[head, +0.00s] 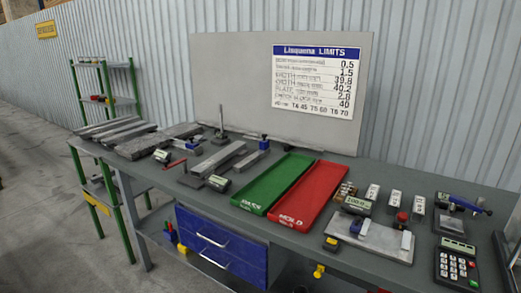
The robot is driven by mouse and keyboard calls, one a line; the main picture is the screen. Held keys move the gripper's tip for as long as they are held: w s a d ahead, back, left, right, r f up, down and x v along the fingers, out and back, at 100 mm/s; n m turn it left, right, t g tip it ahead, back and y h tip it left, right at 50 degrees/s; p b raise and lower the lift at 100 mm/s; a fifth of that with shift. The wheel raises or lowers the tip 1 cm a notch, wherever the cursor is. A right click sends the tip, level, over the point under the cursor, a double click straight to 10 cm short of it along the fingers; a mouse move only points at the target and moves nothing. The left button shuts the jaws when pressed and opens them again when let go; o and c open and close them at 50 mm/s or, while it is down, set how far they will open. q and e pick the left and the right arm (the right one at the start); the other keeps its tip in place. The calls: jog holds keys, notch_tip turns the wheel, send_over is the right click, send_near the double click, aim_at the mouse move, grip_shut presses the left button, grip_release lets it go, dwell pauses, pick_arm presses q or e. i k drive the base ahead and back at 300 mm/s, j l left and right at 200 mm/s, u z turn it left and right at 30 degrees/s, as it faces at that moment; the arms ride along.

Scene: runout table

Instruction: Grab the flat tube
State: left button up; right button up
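Long grey metal bars (217,158) lie side by side on the grey table, left of the green tray. One of them looks flat and wide, but I cannot tell at this size which is the flat tube or whether any is hollow. More long grey pieces (113,131) lie on the green-legged stand at the left. Neither of my grippers shows in the head view.
A green tray (248,204) and a red tray (289,220) lie mid-table. A metal plate with a gauge (380,237), small blocks (395,198) and a calculator (456,265) crowd the right. A grey board (235,70) stands behind. Blue drawers (215,240) hang below.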

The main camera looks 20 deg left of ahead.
aim_at(200, 170)
jog(key=j+z, duration=0.15)
jog(key=z, duration=0.65)
jog(key=j+z, duration=0.25)
jog(key=j, duration=0.15)
jog(key=k+j+z, duration=0.2)
jog(key=j, duration=0.2)
jog(key=j+z, duration=0.25)
jog(key=j, duration=0.15)
jog(key=k+j+z, duration=0.45)
jog(key=j, duration=0.25)
jog(key=i, duration=0.05)
